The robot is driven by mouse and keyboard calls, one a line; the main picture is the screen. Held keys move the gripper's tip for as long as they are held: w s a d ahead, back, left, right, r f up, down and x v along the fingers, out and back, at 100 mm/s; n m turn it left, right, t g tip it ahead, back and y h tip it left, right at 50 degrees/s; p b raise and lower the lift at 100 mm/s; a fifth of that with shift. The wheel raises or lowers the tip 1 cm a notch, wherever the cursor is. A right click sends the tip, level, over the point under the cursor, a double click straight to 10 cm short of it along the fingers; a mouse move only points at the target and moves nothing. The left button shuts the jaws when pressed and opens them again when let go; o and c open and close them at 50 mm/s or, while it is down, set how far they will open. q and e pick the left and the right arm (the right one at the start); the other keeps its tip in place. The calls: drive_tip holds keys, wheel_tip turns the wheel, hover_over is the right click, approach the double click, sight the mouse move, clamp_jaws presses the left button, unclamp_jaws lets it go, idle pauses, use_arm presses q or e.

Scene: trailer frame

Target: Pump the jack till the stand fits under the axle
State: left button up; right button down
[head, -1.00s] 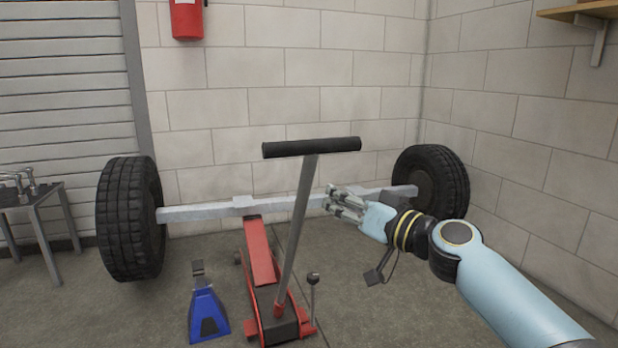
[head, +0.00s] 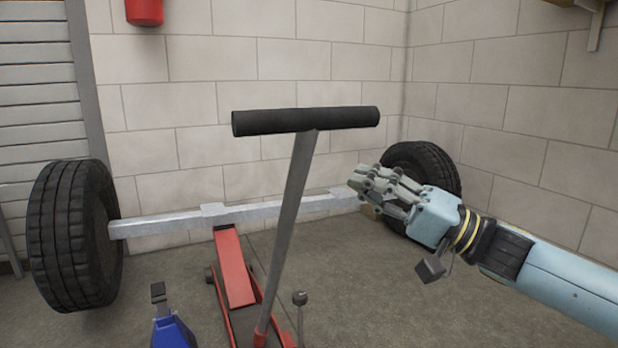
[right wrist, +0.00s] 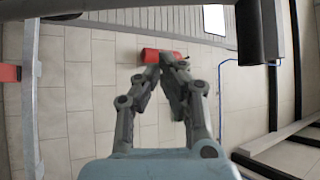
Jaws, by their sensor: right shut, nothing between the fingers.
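The red floor jack (head: 236,270) stands on the floor under the grey axle (head: 165,223), with its arm end close below the axle. Its grey lever rises to a black crossbar handle (head: 300,121). The blue stand (head: 172,331) is on the floor left of the jack, cut off at the bottom edge. My right gripper (head: 358,182) is shut and empty, right of the lever and below the handle's right end, apart from both. In the right wrist view its fingers (right wrist: 165,64) meet at the tips. My left gripper is out of view.
Black tyres stand at the axle's left (head: 75,235) and right (head: 425,170) ends. A small black knob (head: 299,298) rises beside the jack. A red extinguisher (head: 144,11) hangs on the block wall. Floor right of the jack is clear.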

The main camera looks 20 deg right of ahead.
drive_tip(key=shift+w, duration=0.1)
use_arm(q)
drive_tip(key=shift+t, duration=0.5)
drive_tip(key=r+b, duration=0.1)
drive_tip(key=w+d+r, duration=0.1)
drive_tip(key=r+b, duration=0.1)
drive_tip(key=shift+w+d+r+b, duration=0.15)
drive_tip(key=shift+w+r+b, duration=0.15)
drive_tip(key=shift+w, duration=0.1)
use_arm(e)
drive_tip(key=w+a+r, duration=0.1)
drive_tip(key=w+a, duration=0.2)
drive_tip(key=a, duration=0.4)
drive_tip(key=shift+a+r, duration=0.15)
drive_tip(key=shift+r, duration=0.25)
